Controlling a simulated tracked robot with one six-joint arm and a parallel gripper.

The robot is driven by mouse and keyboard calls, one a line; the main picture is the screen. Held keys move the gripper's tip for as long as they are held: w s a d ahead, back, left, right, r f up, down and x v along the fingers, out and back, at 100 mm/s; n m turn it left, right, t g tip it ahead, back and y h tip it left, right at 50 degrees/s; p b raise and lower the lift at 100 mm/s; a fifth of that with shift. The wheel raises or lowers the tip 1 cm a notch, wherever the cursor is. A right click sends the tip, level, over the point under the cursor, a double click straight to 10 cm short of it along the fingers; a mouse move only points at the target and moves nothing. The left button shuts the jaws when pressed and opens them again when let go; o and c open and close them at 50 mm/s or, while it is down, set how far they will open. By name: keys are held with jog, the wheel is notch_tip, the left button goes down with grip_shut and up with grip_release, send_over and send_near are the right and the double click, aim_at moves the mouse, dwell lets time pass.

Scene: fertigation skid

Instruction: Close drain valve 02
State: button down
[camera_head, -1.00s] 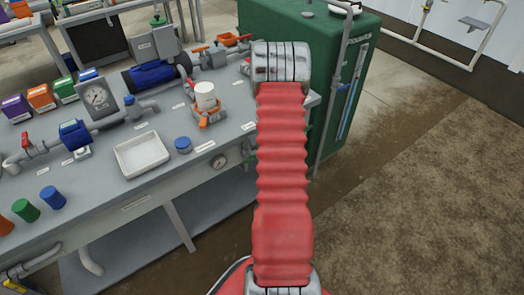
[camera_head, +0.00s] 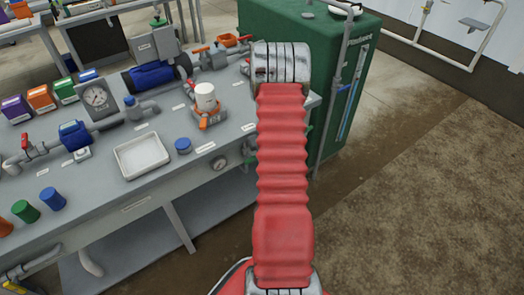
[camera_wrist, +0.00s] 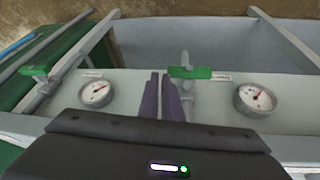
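In the wrist view, a valve with a flat green handle (camera_wrist: 190,72) stands at the middle of the grey panel, its handle lying crosswise in the picture. A second green handle (camera_wrist: 33,71) shows at the left on a grey pipe. The labels beside them are too small to read, so I cannot tell which is drain valve 02. My gripper (camera_wrist: 160,76) has dark purple fingers close together, with nothing seen between them. Their tips are just left of the middle green handle; I cannot tell whether they touch it. In the head view my red arm hides the gripper.
Two round gauges (camera_wrist: 97,94) and (camera_wrist: 253,99) flank the middle valve. In the head view, the grey bench (camera_head: 100,215) carries a white tray (camera_head: 141,155), pipes and a blue cap (camera_head: 183,145). A green cabinet (camera_head: 290,25) stands behind my arm. The floor at right is clear.

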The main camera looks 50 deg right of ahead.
jog(key=s+d+r, duration=0.6)
jog(key=d+r, duration=0.1)
jog(key=r, duration=0.1)
dwell(0.4)
dwell(0.6)
